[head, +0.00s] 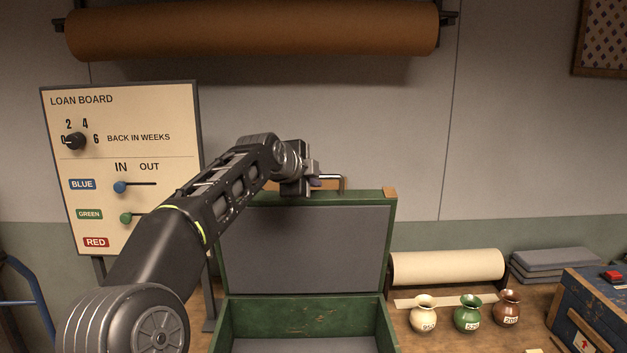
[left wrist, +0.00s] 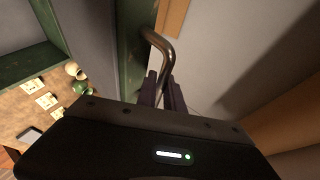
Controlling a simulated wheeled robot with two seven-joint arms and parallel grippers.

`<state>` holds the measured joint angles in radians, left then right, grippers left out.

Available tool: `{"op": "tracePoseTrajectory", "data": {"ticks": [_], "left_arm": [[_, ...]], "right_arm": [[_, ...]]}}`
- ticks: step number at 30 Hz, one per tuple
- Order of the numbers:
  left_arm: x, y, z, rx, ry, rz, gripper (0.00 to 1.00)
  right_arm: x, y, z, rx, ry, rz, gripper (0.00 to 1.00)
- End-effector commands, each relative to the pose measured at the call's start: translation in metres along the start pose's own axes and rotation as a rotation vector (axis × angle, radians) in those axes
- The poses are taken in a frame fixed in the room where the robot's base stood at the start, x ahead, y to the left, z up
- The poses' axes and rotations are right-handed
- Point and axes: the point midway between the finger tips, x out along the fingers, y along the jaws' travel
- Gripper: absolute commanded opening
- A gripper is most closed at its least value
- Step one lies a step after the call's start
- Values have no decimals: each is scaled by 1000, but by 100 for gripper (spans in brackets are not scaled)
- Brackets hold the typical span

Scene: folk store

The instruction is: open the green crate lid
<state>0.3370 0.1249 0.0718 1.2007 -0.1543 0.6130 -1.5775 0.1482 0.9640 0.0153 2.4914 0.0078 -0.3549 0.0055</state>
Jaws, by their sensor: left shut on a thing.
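The green crate (head: 305,316) stands on the wooden table, and its grey-lined lid (head: 305,245) is raised upright at the back. A metal handle (head: 333,178) sits on the lid's top edge and also shows in the left wrist view (left wrist: 160,45). My left gripper (head: 314,182) is at that top edge, shut on the handle. Its two dark fingers (left wrist: 164,92) meet the handle's bar in the left wrist view. My arm hides the lid's upper left part. The crate's inside shows a grey bottom. My right gripper is in neither view.
The loan board (head: 122,165) stands at the left, partly behind my arm. Cream (head: 423,314), green (head: 467,313) and brown (head: 507,308) vases stand right of the crate. A blue box (head: 592,310) is at the far right, a paper roll (head: 447,267) behind the vases.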

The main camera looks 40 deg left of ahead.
Motion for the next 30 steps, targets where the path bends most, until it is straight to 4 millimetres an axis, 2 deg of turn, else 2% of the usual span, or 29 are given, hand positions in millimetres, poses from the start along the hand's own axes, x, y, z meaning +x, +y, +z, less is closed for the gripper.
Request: {"op": "tracePoseTrajectory", "data": {"ticks": [11,12,19,30], "left_arm": [[1,2,1,2,-1,5,0],[1,2,1,2,-1,5,13],[1,2,0,1,-1,3,32],[-4,1,0,0,0,0,33]], "right_arm": [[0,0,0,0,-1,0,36],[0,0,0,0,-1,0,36],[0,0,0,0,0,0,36],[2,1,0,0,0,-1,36]]}}
